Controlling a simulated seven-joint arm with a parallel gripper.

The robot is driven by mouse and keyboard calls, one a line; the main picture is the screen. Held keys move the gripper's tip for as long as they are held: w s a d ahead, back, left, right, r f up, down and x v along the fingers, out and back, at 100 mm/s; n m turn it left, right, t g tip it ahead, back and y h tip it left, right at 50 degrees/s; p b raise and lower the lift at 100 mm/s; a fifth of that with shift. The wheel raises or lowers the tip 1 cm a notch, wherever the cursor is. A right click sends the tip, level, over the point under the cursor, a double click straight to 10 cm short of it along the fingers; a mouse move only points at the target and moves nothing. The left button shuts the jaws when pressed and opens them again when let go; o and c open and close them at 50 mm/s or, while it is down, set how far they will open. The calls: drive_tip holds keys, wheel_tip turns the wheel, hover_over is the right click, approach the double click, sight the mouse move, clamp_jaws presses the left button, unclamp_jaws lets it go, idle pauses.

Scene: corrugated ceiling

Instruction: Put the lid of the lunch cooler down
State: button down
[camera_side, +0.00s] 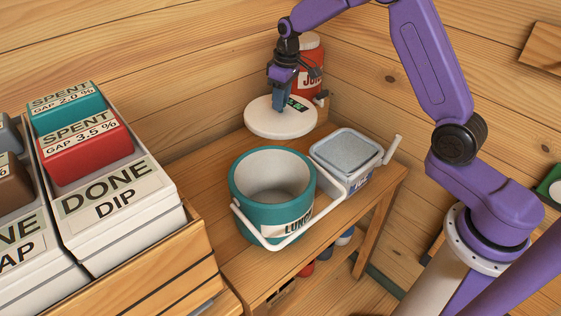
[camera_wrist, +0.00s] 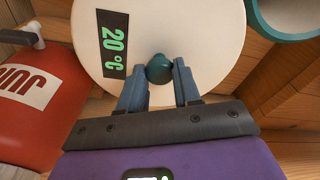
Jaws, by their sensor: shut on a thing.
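The lid (camera_side: 281,122) is a round white disc with a black label reading 20 °C in green. In the wrist view the lid (camera_wrist: 190,30) fills the upper middle, with a teal knob (camera_wrist: 159,69) at its centre. My gripper (camera_wrist: 159,80) is shut on this knob. In the side view my gripper (camera_side: 282,100) holds the lid behind the cooler, roughly level.
A red jug (camera_side: 309,70) stands behind the lid and also shows in the wrist view (camera_wrist: 45,120). A white box with a grey top (camera_side: 346,150) is right of the cooler. White bins (camera_side: 120,215) are at the left. The table (camera_side: 222,283) is bare near its front left.

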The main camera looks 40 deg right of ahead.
sight(286, 113)
wheel_tip(286, 113, down, 17)
drive_tip(key=shift+r, duration=0.1)
idle(0.4)
drive_tip(key=shift+f, duration=0.25)
drive_tip(key=c, duration=0.8)
unclamp_jaws()
drive_tip(key=shift+r, duration=0.1)
drive_tip(key=r, duration=0.4)
drive_tip(key=s+r, duration=0.1)
drive_tip(key=r, duration=0.7)
drive_tip(key=shift+s+d+r, duration=0.1)
drive_tip(key=shift+s+d, duration=0.1)
drive_tip(key=shift+s, duration=0.05)
